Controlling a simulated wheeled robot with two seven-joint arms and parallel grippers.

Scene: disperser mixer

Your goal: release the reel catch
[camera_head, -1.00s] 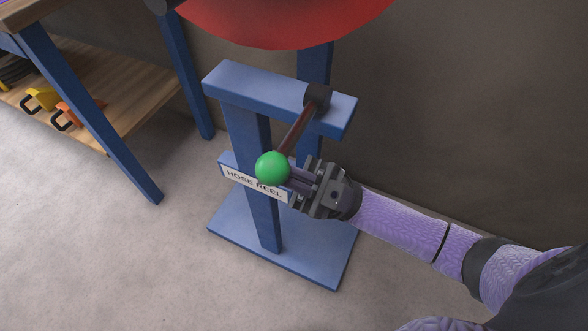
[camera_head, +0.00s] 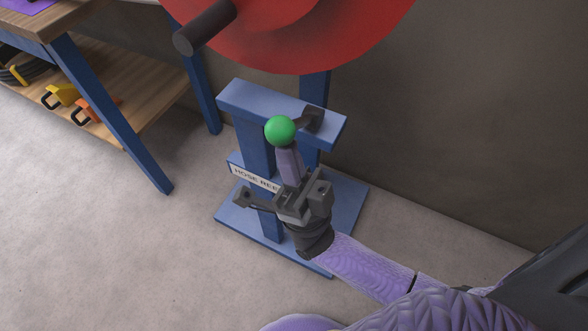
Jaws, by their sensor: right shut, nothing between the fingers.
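The reel catch is a lever with a green ball knob (camera_head: 280,130) on its end. Its black pivot hub (camera_head: 313,119) sits on the crossbar of the blue hose reel stand (camera_head: 235,95). The lever looks short in this view, with the ball just left of the hub, in front of the crossbar. My right gripper (camera_head: 287,152) is shut and empty, its fingers pointing up at the underside of the ball. I cannot tell whether the fingertips touch it. The gripper partly hides the "HOSE REEL" label (camera_head: 252,178). My left gripper is out of view.
The red reel (camera_head: 350,45) with its dark handle (camera_head: 205,27) hangs above the stand. A brown wall (camera_head: 480,120) rises behind. A workbench with a blue leg (camera_head: 115,115) and a wooden shelf (camera_head: 130,110) stands at left. The floor between is clear.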

